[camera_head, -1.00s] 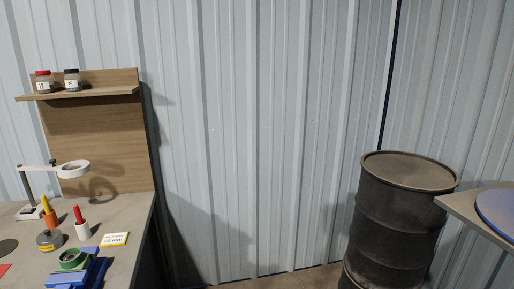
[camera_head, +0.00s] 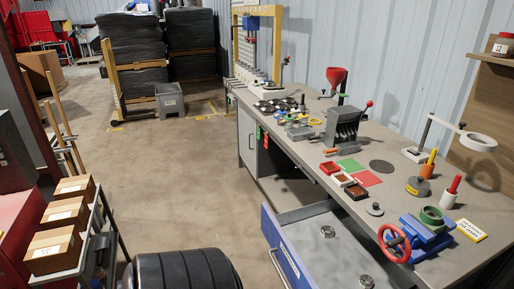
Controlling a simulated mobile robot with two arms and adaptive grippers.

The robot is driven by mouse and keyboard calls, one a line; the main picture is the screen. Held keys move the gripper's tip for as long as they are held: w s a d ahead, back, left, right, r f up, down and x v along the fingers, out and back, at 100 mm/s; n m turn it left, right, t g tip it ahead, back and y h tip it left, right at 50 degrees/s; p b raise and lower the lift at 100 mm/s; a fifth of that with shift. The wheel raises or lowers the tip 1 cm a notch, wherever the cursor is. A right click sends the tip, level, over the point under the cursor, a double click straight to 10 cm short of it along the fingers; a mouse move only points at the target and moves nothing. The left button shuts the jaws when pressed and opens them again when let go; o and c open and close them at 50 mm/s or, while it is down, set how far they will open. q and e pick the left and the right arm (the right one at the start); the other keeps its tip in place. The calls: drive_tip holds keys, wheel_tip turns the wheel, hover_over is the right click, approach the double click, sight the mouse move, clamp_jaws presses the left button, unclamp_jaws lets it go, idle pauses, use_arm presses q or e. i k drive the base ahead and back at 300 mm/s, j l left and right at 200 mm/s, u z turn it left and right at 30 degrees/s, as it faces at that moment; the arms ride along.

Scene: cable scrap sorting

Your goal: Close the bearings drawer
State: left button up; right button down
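A drawer (camera_head: 285,250) with a blue front stands pulled out from under the grey workbench (camera_head: 300,165), in the lower middle of the head view. Its grey inside is visible and holds round metal parts that look like bearings, one near the middle (camera_head: 327,232) and one near the bottom edge (camera_head: 367,281). The drawer's near end is cut off by the picture's bottom edge. I see no label naming the drawer. Neither of my grippers is in view.
A blue vise (camera_head: 425,236) with a red handwheel (camera_head: 394,243) stands on the bench above the drawer. A black ribbed round object (camera_head: 185,270) stands left of the drawer. A cart with cardboard boxes (camera_head: 55,250) is at the left.

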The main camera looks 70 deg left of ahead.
sight(308, 259)
drive_tip(key=u, duration=1.75)
